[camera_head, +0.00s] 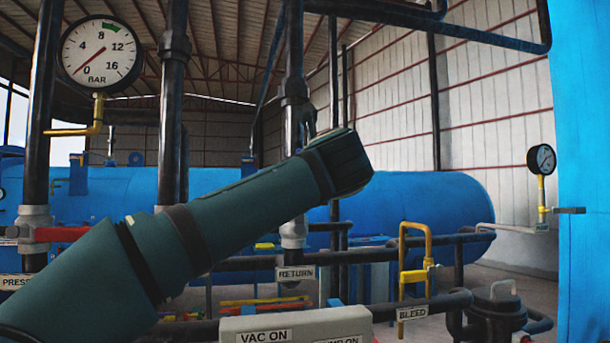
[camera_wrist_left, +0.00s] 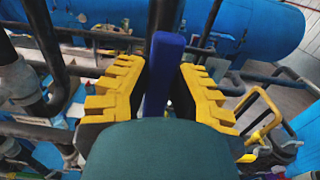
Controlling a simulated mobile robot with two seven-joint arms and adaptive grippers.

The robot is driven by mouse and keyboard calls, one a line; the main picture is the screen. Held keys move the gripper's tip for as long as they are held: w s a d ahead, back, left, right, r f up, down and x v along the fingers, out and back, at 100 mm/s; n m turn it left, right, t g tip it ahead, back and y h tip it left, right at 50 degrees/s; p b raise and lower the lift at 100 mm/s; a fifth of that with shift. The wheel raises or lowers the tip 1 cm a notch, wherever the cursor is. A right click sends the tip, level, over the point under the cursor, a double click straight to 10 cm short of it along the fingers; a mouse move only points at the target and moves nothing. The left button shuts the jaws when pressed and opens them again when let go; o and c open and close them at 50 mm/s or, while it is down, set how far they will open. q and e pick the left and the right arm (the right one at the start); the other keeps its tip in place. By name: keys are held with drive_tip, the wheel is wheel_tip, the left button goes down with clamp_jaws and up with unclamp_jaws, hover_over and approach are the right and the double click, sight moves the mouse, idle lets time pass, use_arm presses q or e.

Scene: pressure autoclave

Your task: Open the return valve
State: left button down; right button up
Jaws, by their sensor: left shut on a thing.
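The return valve's grey body (camera_head: 293,234) sits on a vertical pipe in the head view, just above the RETURN label (camera_head: 295,273). My left arm crosses in front of the pipe and hides the valve's lever in that view. In the left wrist view, the blue lever (camera_wrist_left: 164,62) stands between the two yellow-padded fingers of my left gripper (camera_wrist_left: 158,82). The gripper is shut on the lever. Its fingers are mostly hidden behind my wrist in the head view. My right gripper is not in view.
A pressure gauge (camera_head: 101,52) stands at upper left. A red lever (camera_head: 62,234) is on the left pipe. A yellow bleed handle (camera_head: 416,252) is right of the return pipe, and a VAC ON box (camera_head: 297,327) is in front. Dark pipes crowd the area.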

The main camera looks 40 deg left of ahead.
use_arm(q)
drive_tip(key=shift+s+a+r, duration=0.1)
drive_tip(key=c, duration=0.8)
unclamp_jaws()
drive_tip(key=shift+a, duration=0.15)
drive_tip(key=shift+d, duration=0.2)
drive_tip(key=v, duration=1.1)
drive_tip(key=shift+s+d, duration=0.3)
